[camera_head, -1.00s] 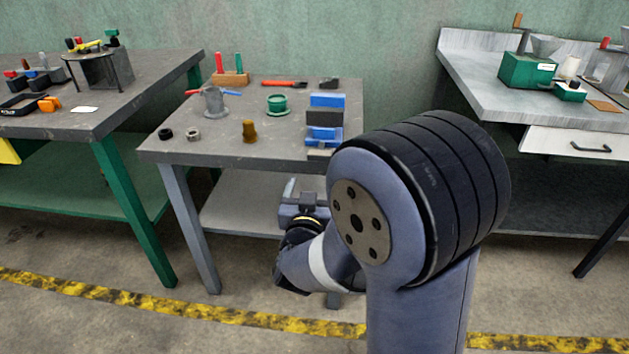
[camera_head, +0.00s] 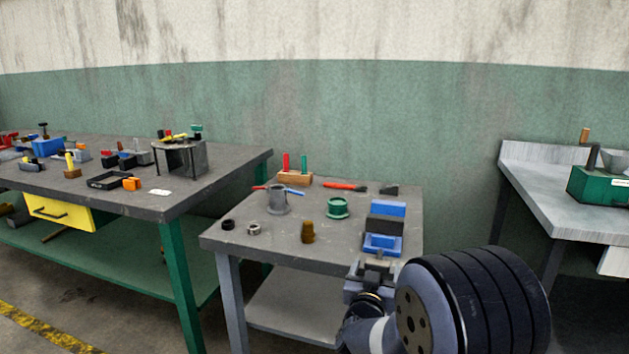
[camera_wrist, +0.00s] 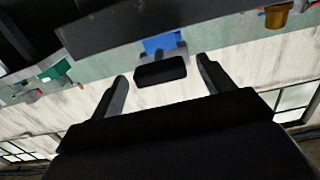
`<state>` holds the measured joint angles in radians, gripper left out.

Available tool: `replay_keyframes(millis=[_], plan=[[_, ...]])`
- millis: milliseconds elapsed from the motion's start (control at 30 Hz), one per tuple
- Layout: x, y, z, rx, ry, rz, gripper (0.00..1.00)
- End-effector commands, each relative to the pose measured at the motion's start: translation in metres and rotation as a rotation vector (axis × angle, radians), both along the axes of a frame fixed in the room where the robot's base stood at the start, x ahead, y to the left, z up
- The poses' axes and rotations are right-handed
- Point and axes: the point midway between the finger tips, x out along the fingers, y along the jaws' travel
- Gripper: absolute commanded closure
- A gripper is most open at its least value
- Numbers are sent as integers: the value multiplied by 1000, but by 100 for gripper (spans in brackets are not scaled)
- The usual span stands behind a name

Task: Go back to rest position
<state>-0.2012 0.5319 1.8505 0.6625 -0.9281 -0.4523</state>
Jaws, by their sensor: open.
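My gripper (camera_head: 378,262) is at the front right edge of the middle table in the head view, just in front of the blue vise. In the wrist view my gripper (camera_wrist: 162,82) shows two dark fingers spread apart with nothing held between them. The blue vise (camera_head: 384,243) stands on the table's right side, with a dark block in its middle. It seems to show in the wrist view as a blue part (camera_wrist: 163,42) beyond the fingers. My arm's large joint fills the lower right of the head view.
The middle table (camera_head: 265,240) holds a grey mug-like part (camera_head: 277,199), a green flanged part (camera_head: 337,208), a brown part (camera_head: 308,232) and small rings. A longer bench (camera_head: 150,205) stands left. A grey bench (camera_head: 540,195) with a green box (camera_head: 598,186) stands right.

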Motion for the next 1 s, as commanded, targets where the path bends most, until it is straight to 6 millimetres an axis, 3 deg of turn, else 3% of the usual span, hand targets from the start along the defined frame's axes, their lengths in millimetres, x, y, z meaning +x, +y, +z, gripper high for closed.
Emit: replay_keyframes(millis=[100, 633, 767, 1000], plan=[[8, -3, 0, 1, -1, -1, 24], [2, 0, 0, 12, -3, 1, 24], [-12, 4, 1, -1, 1, 1, 24], [-55, 19, 1, -1, 1, 4, 24]])
